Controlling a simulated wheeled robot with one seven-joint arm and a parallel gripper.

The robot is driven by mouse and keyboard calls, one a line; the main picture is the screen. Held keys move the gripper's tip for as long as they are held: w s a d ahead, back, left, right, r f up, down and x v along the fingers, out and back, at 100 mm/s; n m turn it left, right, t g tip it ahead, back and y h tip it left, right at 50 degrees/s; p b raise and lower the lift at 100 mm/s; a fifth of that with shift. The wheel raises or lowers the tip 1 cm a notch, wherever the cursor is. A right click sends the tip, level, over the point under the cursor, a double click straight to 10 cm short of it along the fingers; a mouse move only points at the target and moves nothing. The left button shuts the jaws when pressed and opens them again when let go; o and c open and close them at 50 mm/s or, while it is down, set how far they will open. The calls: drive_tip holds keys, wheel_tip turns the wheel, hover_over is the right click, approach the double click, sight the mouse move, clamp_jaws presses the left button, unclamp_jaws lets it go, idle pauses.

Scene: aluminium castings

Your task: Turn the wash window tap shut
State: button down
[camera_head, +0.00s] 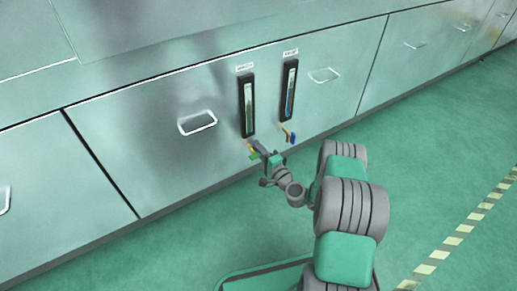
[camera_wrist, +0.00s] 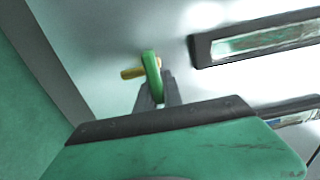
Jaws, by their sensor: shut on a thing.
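The tap has a green lever (camera_wrist: 152,72) and a brass body (camera_wrist: 131,73), below the left of two upright sight windows. In the wrist view the lever stands nearly upright in the picture, across the brass body, which points left. My gripper (camera_wrist: 157,97) is shut on the lever's lower part in that view. In the head view, my gripper (camera_head: 263,158) is at the panel just under the left window (camera_head: 247,105), with the brass part of the tap (camera_head: 250,147) beside it. The fingers hide part of the lever. The window labels are too small to read.
A second window (camera_head: 289,90) stands to the right, with a blue-handled tap (camera_head: 291,138) beneath it, close to my gripper. The green floor (camera_head: 440,170) is open to the right.

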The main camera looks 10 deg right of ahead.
drive_tip(key=c, duration=1.5)
unclamp_jaws()
drive_tip(key=shift+p+v, duration=0.6)
drive_tip(key=shift+v, duration=3.3)
